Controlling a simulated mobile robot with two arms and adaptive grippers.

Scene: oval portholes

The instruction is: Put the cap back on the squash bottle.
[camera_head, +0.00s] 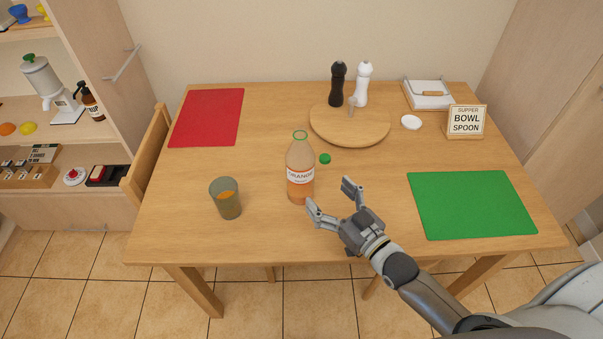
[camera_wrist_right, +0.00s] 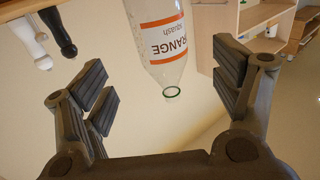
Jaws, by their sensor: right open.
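The squash bottle (camera_head: 300,172) stands upright and uncapped near the middle of the table, with orange liquid low inside and a green ring at its neck. Its green cap (camera_head: 325,158) lies on the table just right of the bottle. My right gripper (camera_head: 329,202) is open and empty, to the right of the bottle and nearer the table's front edge. In the right wrist view the bottle (camera_wrist_right: 164,40) appears upside down, beyond and between the spread fingers (camera_wrist_right: 168,92). The cap does not show there. My left gripper is not in view.
A round wooden board (camera_head: 350,128) with black and white mills is behind. A sign (camera_head: 466,121), napkin holder (camera_head: 427,94) and white disc (camera_head: 411,122) are back right. Red (camera_head: 207,117) and green mats (camera_head: 473,204) lie empty.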

